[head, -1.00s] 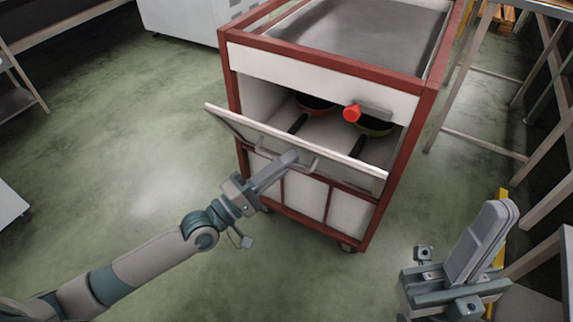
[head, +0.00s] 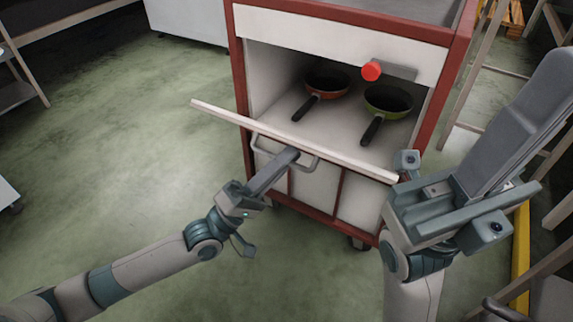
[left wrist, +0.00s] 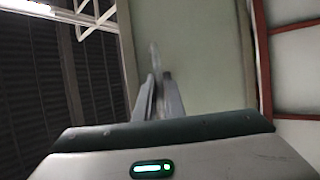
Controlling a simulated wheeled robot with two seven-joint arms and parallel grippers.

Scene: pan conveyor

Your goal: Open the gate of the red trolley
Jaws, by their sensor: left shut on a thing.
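The red trolley (head: 239,85) stands in front of me with its white gate (head: 300,140) swung down, leaving the compartment open at the front. The gate's top edge leans out towards me, nearly level. My left gripper (head: 292,154) is shut on the gate's grey handle (head: 312,166); its fingers (left wrist: 158,95) also show in the left wrist view, converging on a thin grey bar. A red knob (head: 371,71) on a grey latch sits above the opening. My right gripper (head: 530,115) is raised at the right, apart from the gate; its finger gap does not show.
A red pan (head: 327,86) and a green pan (head: 388,101) lie inside on the trolley's shelf, handles towards me. Grey metal frames (head: 485,85) stand close on the right. The floor (head: 130,130) at the left is clear.

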